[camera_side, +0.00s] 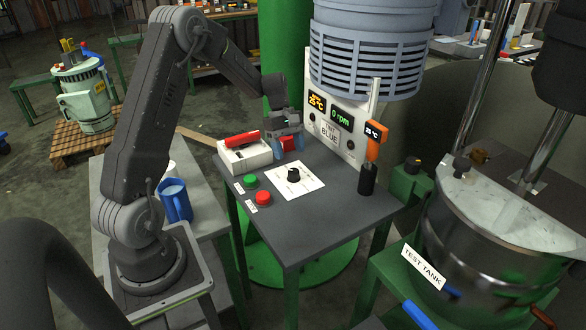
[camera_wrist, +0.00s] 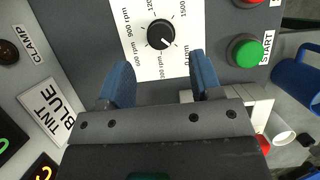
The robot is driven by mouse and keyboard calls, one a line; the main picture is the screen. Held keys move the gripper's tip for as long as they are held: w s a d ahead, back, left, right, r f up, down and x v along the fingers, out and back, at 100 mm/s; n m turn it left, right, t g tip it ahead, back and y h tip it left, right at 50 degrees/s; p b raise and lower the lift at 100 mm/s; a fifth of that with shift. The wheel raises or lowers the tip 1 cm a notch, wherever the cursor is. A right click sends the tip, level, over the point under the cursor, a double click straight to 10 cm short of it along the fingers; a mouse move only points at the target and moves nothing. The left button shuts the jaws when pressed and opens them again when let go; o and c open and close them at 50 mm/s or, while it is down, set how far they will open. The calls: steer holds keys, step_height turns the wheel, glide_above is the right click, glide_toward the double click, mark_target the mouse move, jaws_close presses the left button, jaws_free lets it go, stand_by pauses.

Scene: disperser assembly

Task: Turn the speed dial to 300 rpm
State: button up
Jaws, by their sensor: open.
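The speed dial is a black round knob (camera_wrist: 160,35) on a white scale card (camera_wrist: 133,62) marked in rpm. In the side view the dial (camera_side: 293,176) sits on the grey panel table. Its white pointer line aims down and right in the wrist view, towards the 0 rpm mark. The display (camera_side: 340,116) reads 0 rpm. My gripper (camera_side: 287,150) is above the table, behind the dial in the side view. In the wrist view its blue fingertips (camera_wrist: 162,76) are spread apart with nothing between them, and the dial lies beyond them, untouched.
A green START button (camera_wrist: 245,50) and a red button (camera_side: 263,198) sit near the dial. A white box with a red item (camera_side: 243,142) stands left of my gripper. An orange thermometer (camera_side: 374,140) stands at the right edge. A blue mug (camera_side: 175,201) is at the left.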

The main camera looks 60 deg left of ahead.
mark_target(294, 170)
steer(key=x, duration=0.6)
steer(key=c, duration=0.9)
steer(key=shift+m, duration=0.3)
steer(key=m+g, duration=0.1)
steer(key=m, duration=0.1)
steer(key=m+g, duration=0.1)
steer(key=m, duration=0.1)
steer(key=shift+w+m+y, duration=0.1)
steer(key=shift+m+y, duration=0.2)
steer(key=m, duration=0.2)
steer(key=m+g+y, duration=0.1)
steer(key=m, duration=0.2)
steer(key=shift+d+g, duration=0.1)
steer(key=shift+g, duration=0.2)
steer(key=shift+m, duration=0.3)
